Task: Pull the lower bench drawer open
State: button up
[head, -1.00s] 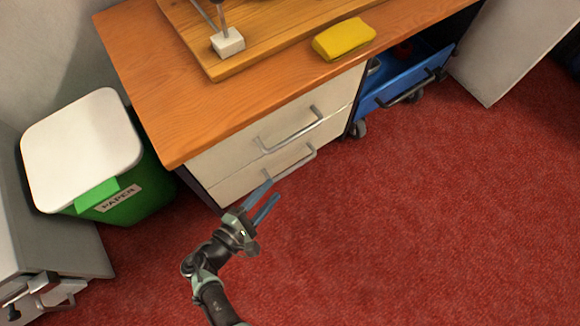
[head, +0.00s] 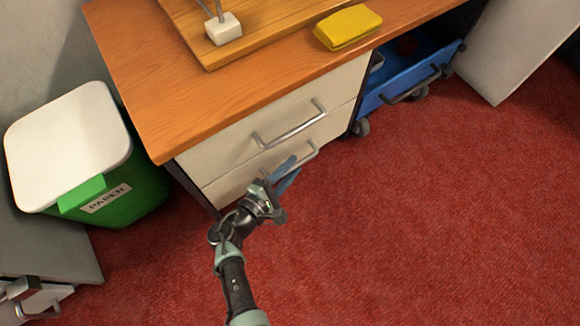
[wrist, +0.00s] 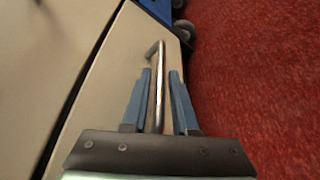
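The lower bench drawer (head: 231,187) has a pale front and looks closed beneath the upper drawer (head: 220,148). Its metal bar handle (head: 304,156) is partly hidden behind my gripper in the head view. My gripper (head: 287,172) is at this handle, its blue fingers pointing at the drawer front. In the wrist view the handle (wrist: 161,62) runs between the two fingers of my gripper (wrist: 160,76). A gap shows between the handle and the right finger; the left finger is close to the handle. The fingers are apart, not closed on it.
A green paper bin (head: 140,184) with a white lid stands left of the bench. A blue wheeled cart (head: 396,84) is under the bench at right. A yellow object (head: 347,27) lies on the bench top (head: 160,90). The red floor (head: 400,220) before the drawers is clear.

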grip_shut()
dwell(1.1)
